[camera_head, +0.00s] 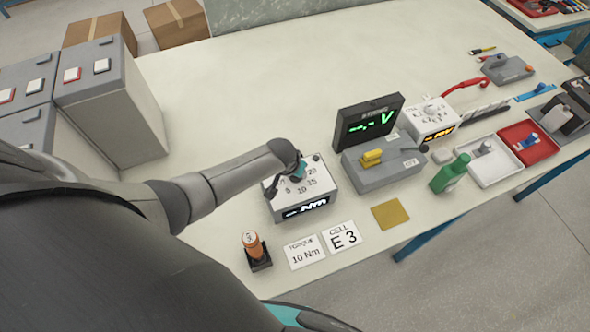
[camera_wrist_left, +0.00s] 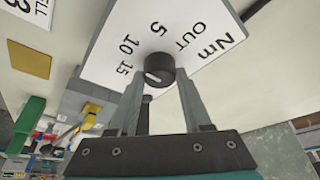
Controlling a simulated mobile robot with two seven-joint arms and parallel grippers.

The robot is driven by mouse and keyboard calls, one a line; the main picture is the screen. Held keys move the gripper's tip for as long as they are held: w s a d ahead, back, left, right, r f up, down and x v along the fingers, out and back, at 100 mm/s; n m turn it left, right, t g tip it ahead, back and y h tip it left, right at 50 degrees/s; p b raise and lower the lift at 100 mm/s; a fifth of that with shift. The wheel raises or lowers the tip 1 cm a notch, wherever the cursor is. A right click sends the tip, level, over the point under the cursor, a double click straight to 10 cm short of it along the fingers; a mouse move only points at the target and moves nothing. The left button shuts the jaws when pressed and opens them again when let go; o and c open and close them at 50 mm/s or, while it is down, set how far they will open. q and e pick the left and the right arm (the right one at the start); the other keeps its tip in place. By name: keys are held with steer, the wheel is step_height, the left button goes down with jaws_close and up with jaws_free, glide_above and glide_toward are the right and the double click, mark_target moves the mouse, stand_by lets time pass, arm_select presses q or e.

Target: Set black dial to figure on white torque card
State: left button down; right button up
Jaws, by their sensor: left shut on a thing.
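The white torque card (camera_head: 304,252) reads "TORQUE 10 Nm" and lies flat near the table's front edge. Behind it stands the dial box (camera_head: 308,205), with a lit "Nm" display on its front. The black dial (camera_wrist_left: 158,68) on the box's top shows in the left wrist view, with OUT, 5, 10 and 15 printed around it. A pale mark shows on the dial; I cannot tell which figure it points to. My left gripper (camera_wrist_left: 163,88) is shut on the dial, one finger on each side. In the head view my left gripper (camera_head: 298,172) hides the dial.
A "CELL E 3" card (camera_head: 342,238) lies beside the torque card. An orange-topped cell (camera_head: 251,243) stands in a black holder.

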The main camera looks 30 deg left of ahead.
arm_select(q)
steer(key=shift+c, duration=1.7)
jaws_free()
steer(key=shift+r, duration=0.1)
steer(key=v, duration=1.5)
steer(key=shift+a, duration=0.1)
